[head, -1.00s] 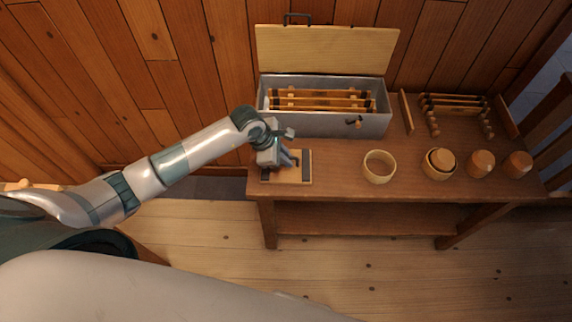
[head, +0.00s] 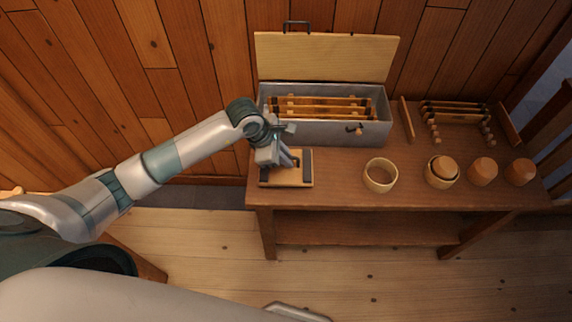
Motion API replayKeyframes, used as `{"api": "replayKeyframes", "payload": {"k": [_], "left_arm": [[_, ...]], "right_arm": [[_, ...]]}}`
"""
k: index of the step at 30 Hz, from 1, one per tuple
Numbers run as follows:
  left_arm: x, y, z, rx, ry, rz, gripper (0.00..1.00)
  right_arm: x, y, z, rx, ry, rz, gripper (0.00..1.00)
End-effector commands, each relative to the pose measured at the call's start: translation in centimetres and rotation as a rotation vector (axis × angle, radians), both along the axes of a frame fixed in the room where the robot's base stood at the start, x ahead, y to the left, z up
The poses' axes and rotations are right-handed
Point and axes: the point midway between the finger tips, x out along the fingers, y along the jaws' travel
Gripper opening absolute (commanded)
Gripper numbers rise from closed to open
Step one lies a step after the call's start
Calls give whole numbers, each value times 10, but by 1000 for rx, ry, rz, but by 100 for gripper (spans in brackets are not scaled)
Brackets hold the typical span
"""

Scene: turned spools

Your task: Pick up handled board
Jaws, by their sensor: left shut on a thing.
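The handled board (head: 303,178) is a small light-wood board with dark strips at its left and right ends and a dark handle in the middle. It is level, at the left end of the wooden table (head: 345,196). My left gripper (head: 293,161) comes in from the upper left and is shut on the board's handle, hiding part of it. The board looks slightly above the tabletop, though the gap is hard to judge. My right gripper is not in view.
Behind the board stands a grey box (head: 330,131) with its pale lid (head: 325,58) open and rods inside. To the right are a wooden ring (head: 380,176), several turned cups (head: 482,172) and a small rack (head: 455,113). Bare tabletop separates board and ring.

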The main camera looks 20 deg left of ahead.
Motion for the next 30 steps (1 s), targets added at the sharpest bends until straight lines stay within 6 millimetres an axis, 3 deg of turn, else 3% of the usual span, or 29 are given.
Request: {"api": "replayKeyframes", "payload": {"k": [13, 18, 30], "left_arm": [[11, -75, 42, -5, -9, -5, 0], [13, -94, 54, -4, -5, -3, 0], [16, -115, 69, -3, -4, -2, 0]], "right_arm": [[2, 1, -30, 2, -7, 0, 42], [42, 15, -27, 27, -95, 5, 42], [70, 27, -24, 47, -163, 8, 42]]}}
